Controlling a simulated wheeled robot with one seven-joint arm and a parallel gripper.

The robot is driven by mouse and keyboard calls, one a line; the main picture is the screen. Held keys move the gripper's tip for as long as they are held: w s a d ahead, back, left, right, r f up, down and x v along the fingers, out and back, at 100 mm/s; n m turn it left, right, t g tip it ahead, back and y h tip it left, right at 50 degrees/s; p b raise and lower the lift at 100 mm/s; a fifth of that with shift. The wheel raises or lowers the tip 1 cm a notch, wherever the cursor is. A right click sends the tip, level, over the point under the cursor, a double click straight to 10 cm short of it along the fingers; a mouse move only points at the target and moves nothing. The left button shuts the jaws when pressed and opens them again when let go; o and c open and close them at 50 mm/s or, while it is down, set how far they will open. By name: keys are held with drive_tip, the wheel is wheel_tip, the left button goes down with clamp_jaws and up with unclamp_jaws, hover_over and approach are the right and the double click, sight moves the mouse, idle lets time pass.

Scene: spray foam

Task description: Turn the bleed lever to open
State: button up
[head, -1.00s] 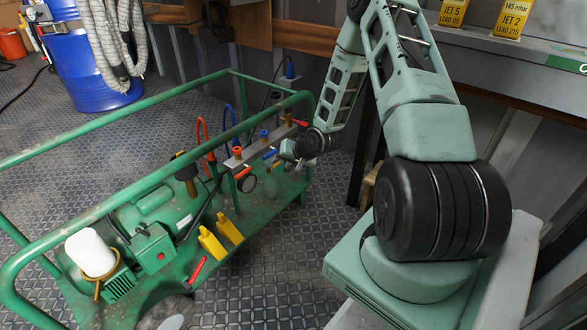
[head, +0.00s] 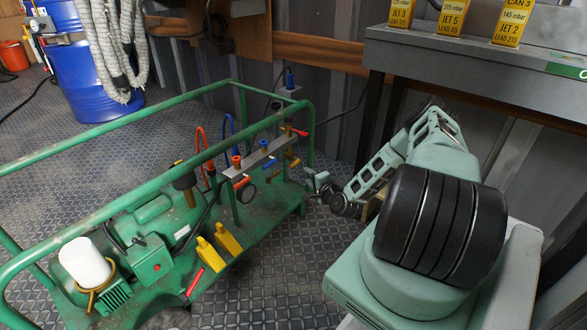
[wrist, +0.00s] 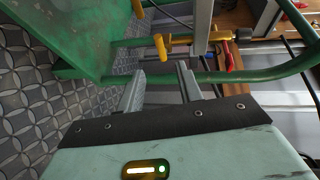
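The green-framed machine carries a grey manifold bar (head: 255,155) with several coloured levers. A red lever (head: 300,132) sits at its far end, with a yellow lever (head: 294,163) below it. A blue lever (head: 270,154) and another red lever (head: 242,182) are nearer along the bar. No label shows which is the bleed lever. My gripper (head: 318,186) is just right of the machine's end, apart from the levers. In the wrist view my gripper (wrist: 160,88) is open and empty; a yellow lever (wrist: 160,47) appears beyond the fingertips, and a red lever (wrist: 228,56) further right.
Green frame rails (head: 308,130) run around the machine, close to the levers. A grey bench (head: 450,50) with yellow boxes stands at the back right. The patterned floor in front is clear.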

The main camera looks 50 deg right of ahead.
sight(294, 165)
drive_tip(key=shift+b+x, duration=2.25)
drive_tip(key=shift+x, duration=4.05)
drive_tip(key=shift+f, duration=0.1)
clamp_jaws()
